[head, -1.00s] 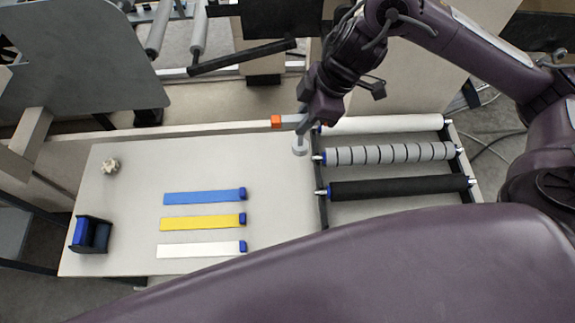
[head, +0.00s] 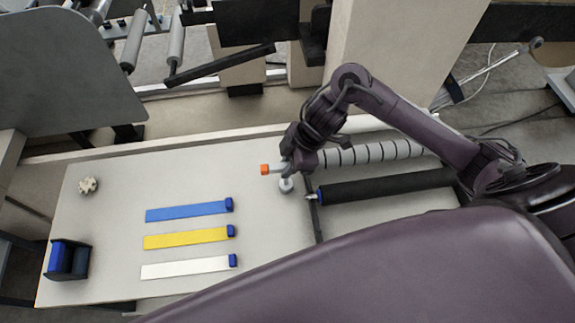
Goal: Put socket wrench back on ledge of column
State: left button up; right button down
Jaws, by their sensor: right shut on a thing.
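My right gripper (head: 287,165) is above the right part of the white table and is shut on the socket wrench (head: 275,169). The wrench shows a grey bar with an orange end (head: 265,170) pointing left. A round pale grey piece (head: 286,186) shows just below the gripper; I cannot tell whether it is part of the wrench. The fingers are small and partly hidden by the wrist. A broad beige column (head: 400,40) rises behind the table, beyond my right arm. I cannot make out a ledge on it. My left gripper is out of view.
The white table (head: 110,215) bears blue (head: 186,212), yellow (head: 185,239) and white (head: 185,268) strips, a pale gear-like piece (head: 88,185) and a blue-black holder (head: 67,260). Grey ringed (head: 370,153) and black (head: 385,186) rollers lie right. A grey panel (head: 60,75) stands back left.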

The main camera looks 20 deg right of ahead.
jog(key=shift+f, duration=0.2)
jog(key=c, duration=1.8)
grip_release()
jog(key=shift+f, duration=0.1)
jog(key=o, duration=0.5)
